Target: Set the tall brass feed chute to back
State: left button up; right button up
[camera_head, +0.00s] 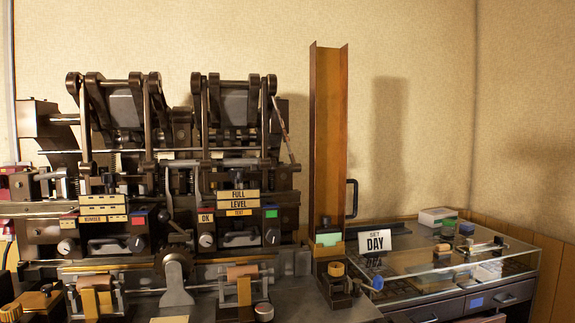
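The tall brass feed chute (328,140) stands upright to the right of the press (175,180). It is a long open channel with raised side walls, facing me. Green and pale cards (328,239) show at its foot. A dark loop handle (352,197) shows at its right side, low down. I cannot tell which setting the chute is in. Neither of my grippers shows in this view.
A glass-topped case (440,265) stands to the right, with a "SET DAY" sign (375,241) and small items on it. Copper-coloured rollers (243,273) and knobs sit at the press front. The wall behind the chute is bare.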

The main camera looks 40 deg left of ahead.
aim_at(328, 66)
jog(key=i+l+u, duration=0.45)
jog(key=l+u, duration=0.25)
jog(key=i+l+u, duration=0.15)
jog(key=l+u, duration=0.2)
jog(key=i+l+u, duration=0.1)
jog(key=l+u, duration=0.65)
jog(key=l, duration=0.25)
jog(key=l+u, duration=0.35)
jog(key=l, duration=0.15)
jog(key=k+l+u, duration=0.15)
jog(key=l, duration=0.4)
jog(key=i, duration=0.05)
